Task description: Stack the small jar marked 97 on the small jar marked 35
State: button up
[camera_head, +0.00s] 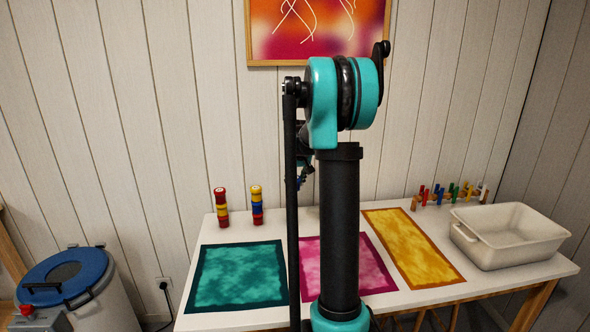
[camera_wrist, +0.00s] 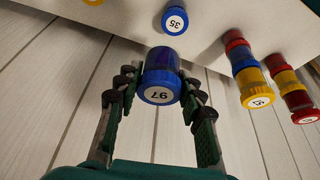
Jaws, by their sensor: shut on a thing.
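My gripper (camera_wrist: 160,88) is shut on the small blue jar marked 97 (camera_wrist: 158,77), with one finger on each side of it. The number shows on its white lid label. The small blue jar marked 35 (camera_wrist: 175,20) stands on the white table, beyond the held jar and slightly right of it in the wrist view. The two jars look apart in that view; the height between them is hard to tell. In the head view my arm hides the jar marked 35, and my gripper is mostly hidden behind the arm.
Two stacks of red, blue and yellow jars, a left stack (camera_head: 221,207) and a right stack (camera_head: 257,205), stand at the table's back left. Coloured cloths, a white basin (camera_head: 508,237) and a peg rack (camera_head: 448,195) occupy the table (camera_head: 225,228).

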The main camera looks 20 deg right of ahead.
jog(key=shift+a+f, duration=0.7)
jog(key=shift+f, duration=3.2)
jog(key=shift+f, duration=0.55)
jog(key=o, duration=1.3)
jog(key=shift+c, duration=0.2)
